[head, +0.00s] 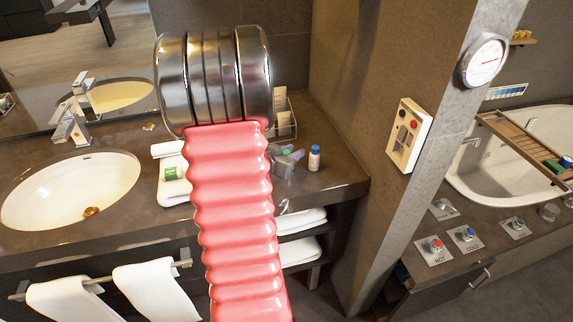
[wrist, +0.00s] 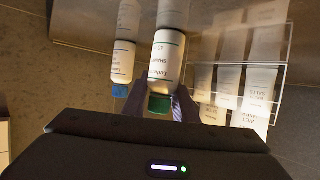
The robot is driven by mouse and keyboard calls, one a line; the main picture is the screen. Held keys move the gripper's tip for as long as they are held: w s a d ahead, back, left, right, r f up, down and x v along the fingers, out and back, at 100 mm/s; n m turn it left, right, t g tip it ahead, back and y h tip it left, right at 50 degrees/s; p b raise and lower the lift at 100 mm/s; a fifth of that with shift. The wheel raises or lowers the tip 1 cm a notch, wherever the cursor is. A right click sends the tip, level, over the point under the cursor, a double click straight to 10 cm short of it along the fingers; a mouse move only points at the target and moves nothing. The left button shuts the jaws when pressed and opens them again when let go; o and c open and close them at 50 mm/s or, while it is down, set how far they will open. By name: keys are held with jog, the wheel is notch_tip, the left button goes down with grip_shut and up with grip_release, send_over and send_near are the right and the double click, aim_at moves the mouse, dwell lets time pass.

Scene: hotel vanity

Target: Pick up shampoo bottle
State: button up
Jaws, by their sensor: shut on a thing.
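The shampoo bottle (wrist: 165,62) is white with dark label print and a green cap. In the wrist view it sits between the two dark fingers of my gripper (wrist: 158,104), which is shut on it near the cap end. In the head view my gripper (head: 287,161) is small and partly hidden behind my own red arm, at the counter's right part. The bottle is mostly hidden there. I cannot tell whether it touches the counter.
A white bottle with a blue cap (head: 314,158) stands just right of my gripper; it also shows in the wrist view (wrist: 123,62). A clear rack of sachets (wrist: 240,75) is close on the other side. A tray (head: 163,196) and sink (head: 70,188) lie left.

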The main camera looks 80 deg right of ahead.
notch_tip(320, 180, up, 10)
dwell(0.8)
jog(key=shift+s, duration=0.1)
dwell(0.6)
